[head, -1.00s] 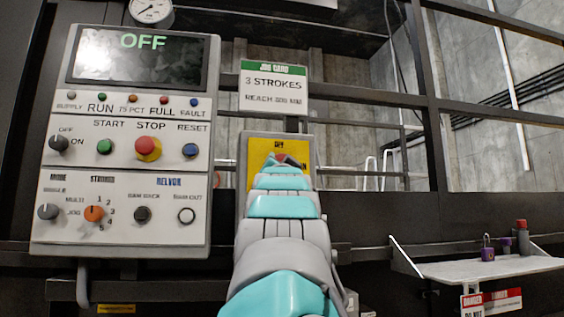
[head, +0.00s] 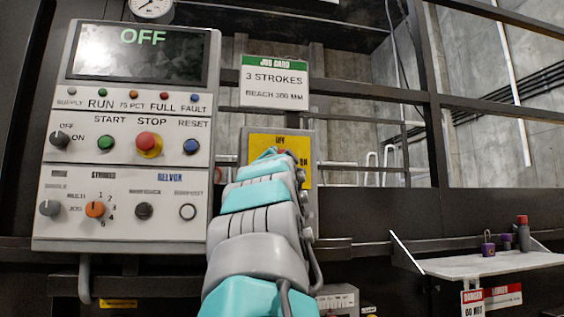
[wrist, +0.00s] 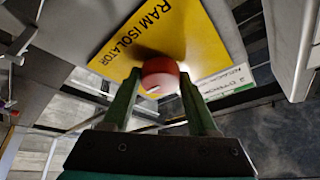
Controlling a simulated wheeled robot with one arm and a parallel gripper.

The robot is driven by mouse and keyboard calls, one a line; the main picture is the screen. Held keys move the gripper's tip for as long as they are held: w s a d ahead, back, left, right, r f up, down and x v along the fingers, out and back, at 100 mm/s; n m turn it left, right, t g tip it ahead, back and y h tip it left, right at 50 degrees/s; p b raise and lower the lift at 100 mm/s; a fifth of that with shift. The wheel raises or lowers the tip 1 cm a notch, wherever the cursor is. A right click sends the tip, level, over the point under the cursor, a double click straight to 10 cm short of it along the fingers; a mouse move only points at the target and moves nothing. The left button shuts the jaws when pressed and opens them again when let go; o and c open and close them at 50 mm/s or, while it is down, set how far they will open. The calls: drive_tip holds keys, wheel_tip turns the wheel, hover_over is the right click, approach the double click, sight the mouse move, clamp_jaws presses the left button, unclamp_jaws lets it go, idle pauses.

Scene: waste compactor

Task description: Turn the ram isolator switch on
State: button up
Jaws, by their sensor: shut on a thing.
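The ram isolator is a yellow plate (head: 264,142) on a grey box right of the control panel. In the wrist view its yellow plate (wrist: 150,30) reads "RAM ISOLATOR", and a red knob (wrist: 160,76) stands out from it. My gripper (wrist: 160,88) has its two green fingers on either side of the red knob, shut on it. In the head view my arm covers most of the switch, and a bit of "ON" shows at its right. The knob's exact angle is hard to tell.
The control panel (head: 125,170) with knobs and buttons is at the left; its screen (head: 135,52) reads "OFF". A job card (head: 274,82) hangs above the isolator. A shelf (head: 480,264) with purple padlocks (head: 488,243) juts out at the lower right.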

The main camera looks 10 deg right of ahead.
drive_tip(key=o, duration=1.4)
drive_tip(key=shift+b+v, duration=1.4)
drive_tip(key=shift+v, duration=2.55)
drive_tip(key=shift+d, duration=0.1)
